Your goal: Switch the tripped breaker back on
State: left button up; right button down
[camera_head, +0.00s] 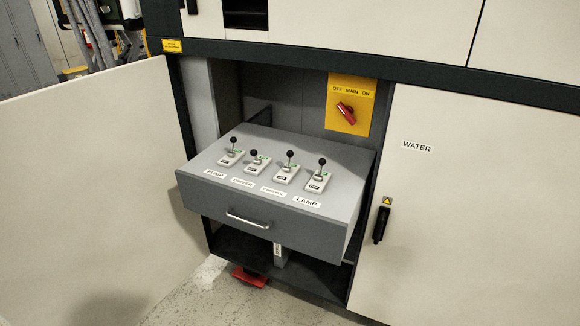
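A grey drawer (258,217) is pulled out of the cabinet. Several black-knobbed lever breakers stand in a row on its top. The leftmost (231,156) is behind a PUMP label and the rightmost (319,179) behind a LAMP label. The second breaker (257,168) and third breaker (287,173) have labels too small to read surely. The second lever looks shorter and lower than the others, as if leaning differently. A red rotary main switch (346,113) sits on a yellow plate marked OFF MAIN ON. Neither gripper is in view.
An open white door panel (85,190) stands at the left. A closed door (470,220) labelled WATER, with a black handle (381,223), is at the right. A red object (250,277) lies low under the drawer. The space above the levers is clear.

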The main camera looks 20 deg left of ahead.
aim_at(253, 152)
jog(key=l, duration=0.4)
jog(key=i+l, duration=0.15)
jog(key=l, duration=0.25)
jog(key=u, duration=1.6)
